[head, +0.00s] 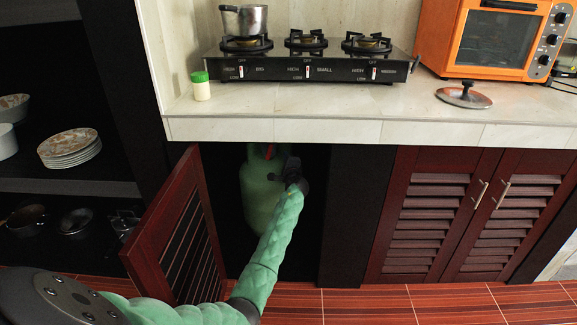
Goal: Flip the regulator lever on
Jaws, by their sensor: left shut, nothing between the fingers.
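A green gas cylinder (257,195) stands upright inside the open, dark cabinet under the counter. A small red part (269,151) shows at its top; I cannot tell whether it is the regulator lever or which way it is set. My left arm reaches into the cabinet from the lower left. My left gripper (277,177) is dark, shut and empty, just in front of the cylinder's upper right. It hides part of the cylinder top, and I cannot tell whether it touches anything. My right gripper is not in view.
The louvred cabinet door (178,235) stands open left of the opening. The counter edge (300,130) overhangs it. Closed louvred doors (440,215) are on the right. On the counter are a gas stove (310,68), a pot (244,20), an orange oven (440,35) and a lid (464,96).

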